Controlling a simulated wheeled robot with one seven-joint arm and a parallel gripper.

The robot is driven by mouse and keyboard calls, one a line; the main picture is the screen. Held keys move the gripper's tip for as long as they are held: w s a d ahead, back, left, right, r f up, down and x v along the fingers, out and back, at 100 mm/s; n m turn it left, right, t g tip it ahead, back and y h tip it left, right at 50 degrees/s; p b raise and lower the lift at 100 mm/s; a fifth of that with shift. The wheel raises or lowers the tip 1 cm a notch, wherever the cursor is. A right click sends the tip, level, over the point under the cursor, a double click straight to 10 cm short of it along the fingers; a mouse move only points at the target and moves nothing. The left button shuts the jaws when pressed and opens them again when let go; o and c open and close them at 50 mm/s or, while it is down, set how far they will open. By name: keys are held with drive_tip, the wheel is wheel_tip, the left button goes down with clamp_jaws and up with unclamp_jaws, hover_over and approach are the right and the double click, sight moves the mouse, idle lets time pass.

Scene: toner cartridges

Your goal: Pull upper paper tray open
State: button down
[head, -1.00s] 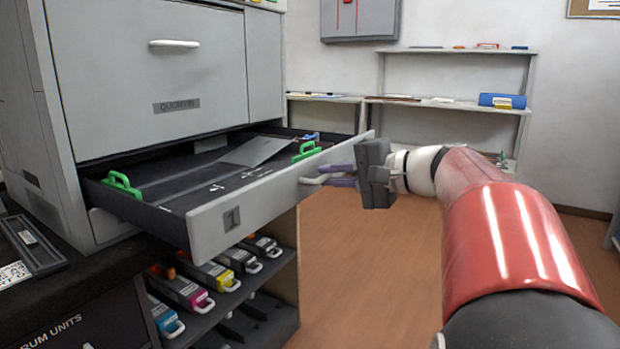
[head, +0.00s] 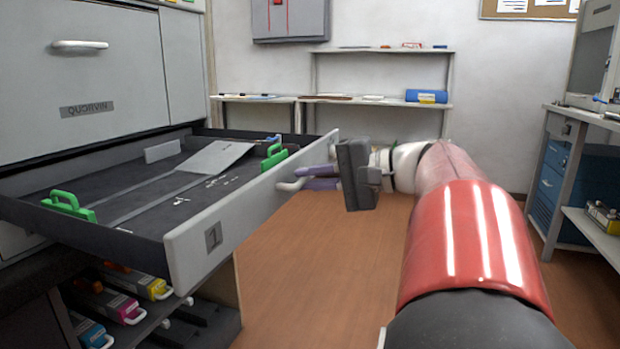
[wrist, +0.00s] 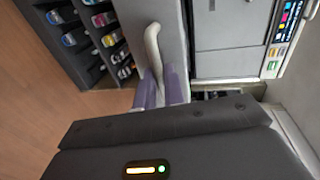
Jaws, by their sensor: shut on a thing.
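The upper paper tray (head: 200,238), marked 1, stands well out of the grey printer (head: 85,75) in the head view. Its dark inside shows two green guides (head: 68,205) and a raised grey plate. My gripper (head: 308,178) is at the tray's front, its purple fingers shut on the white tray handle (head: 290,185). In the wrist view the handle (wrist: 152,45) runs down between the fingers (wrist: 160,88). The fingers' exact contact is partly hidden by the handle and the gripper body.
Toner cartridges (head: 118,305) lie on a rack below the tray. Shelves (head: 385,100) stand at the back wall, and a bench with blue drawers (head: 560,190) is at the right. The brown floor in front of the tray is clear.

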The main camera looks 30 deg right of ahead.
drive_tip(key=shift+f, duration=0.1)
drive_tip(key=c, duration=1.5)
unclamp_jaws()
drive_tip(key=p+v, duration=0.1)
drive_tip(key=v, duration=0.6)
drive_tip(key=shift+s+d, duration=0.25)
drive_tip(key=shift+s, duration=0.05)
